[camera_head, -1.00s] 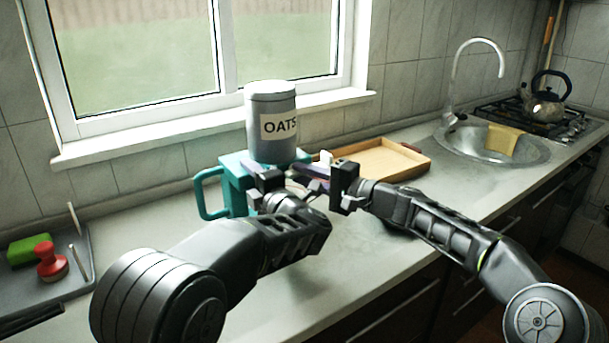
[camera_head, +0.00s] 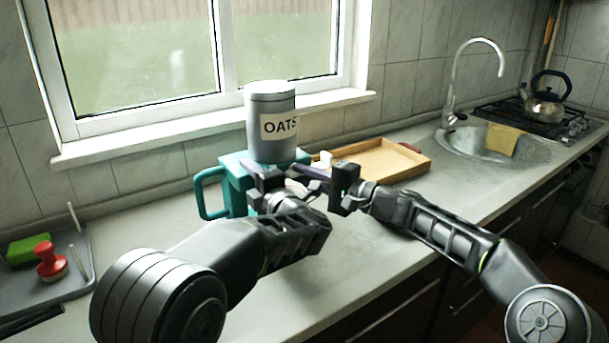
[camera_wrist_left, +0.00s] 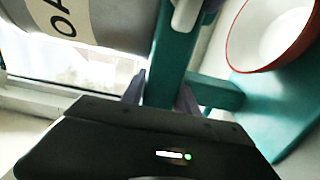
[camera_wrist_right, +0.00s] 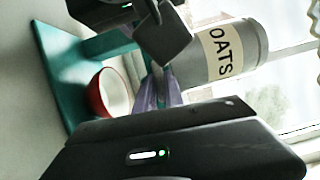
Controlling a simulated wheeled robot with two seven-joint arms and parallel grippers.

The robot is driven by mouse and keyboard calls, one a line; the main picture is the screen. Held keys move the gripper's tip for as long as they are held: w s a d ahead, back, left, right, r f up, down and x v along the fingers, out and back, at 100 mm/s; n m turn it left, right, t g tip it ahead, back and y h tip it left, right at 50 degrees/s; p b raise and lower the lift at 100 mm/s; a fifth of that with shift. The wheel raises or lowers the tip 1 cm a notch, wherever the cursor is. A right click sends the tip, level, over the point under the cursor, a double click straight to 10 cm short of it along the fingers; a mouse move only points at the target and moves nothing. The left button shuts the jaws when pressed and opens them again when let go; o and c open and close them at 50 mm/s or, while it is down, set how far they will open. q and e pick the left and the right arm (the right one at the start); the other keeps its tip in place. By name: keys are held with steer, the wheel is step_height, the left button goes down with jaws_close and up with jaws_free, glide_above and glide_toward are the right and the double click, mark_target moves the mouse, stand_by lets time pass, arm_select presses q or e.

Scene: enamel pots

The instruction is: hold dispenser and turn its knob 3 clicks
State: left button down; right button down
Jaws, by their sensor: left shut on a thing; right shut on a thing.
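The dispenser is a grey canister labelled OATS (camera_head: 271,125) on a teal stand (camera_head: 233,178) with a side handle (camera_head: 207,195). It stands upright on the counter. My left gripper (camera_wrist_left: 162,95) is shut around the stand's teal post (camera_wrist_left: 176,50). My right gripper (camera_wrist_right: 158,95) is shut on the knob just below the canister; its fingers and my left gripper hide most of the knob in the head view. A pale stub (camera_wrist_left: 187,14) shows by the post in the left wrist view. A red-rimmed white bowl (camera_wrist_right: 112,92) sits on the stand's teal base.
A wooden tray (camera_head: 385,160) lies behind my right gripper. A grey rack (camera_head: 75,275) with a red-knobbed item (camera_head: 50,262) and a green block (camera_head: 28,249) is at the left. The sink (camera_head: 485,148) and kettle (camera_head: 545,105) are far right. The front counter is clear.

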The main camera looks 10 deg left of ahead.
steer(key=m+t, duration=0.1)
steer(key=m, duration=0.2)
steer(key=m+t, duration=0.2)
steer(key=m, duration=0.2)
steer(key=m+t+y, duration=0.1)
steer(key=m, duration=0.3)
steer(key=shift+s+a+f, duration=0.15)
steer(key=shift+f, duration=0.2)
steer(key=shift+s+a+m+t+h, duration=0.1)
steer(key=shift+m+t+h, duration=0.8)
steer(key=shift+m, duration=1.5)
steer(key=shift+m+t+h, duration=0.55)
steer(key=shift+m+t, duration=0.6)
steer(key=shift+m, duration=1.25)
steer(key=shift+s+a+m+t+h, duration=0.1)
steer(key=shift+m+t+h, duration=0.8)
steer(key=shift+m, duration=1.5)
steer(key=shift+w, duration=0.1)
steer(key=c, duration=1.4)
jaws_free()
steer(key=shift+c, duration=0.2)
steer(key=shift+d, duration=0.1)
steer(key=v, duration=1.2)
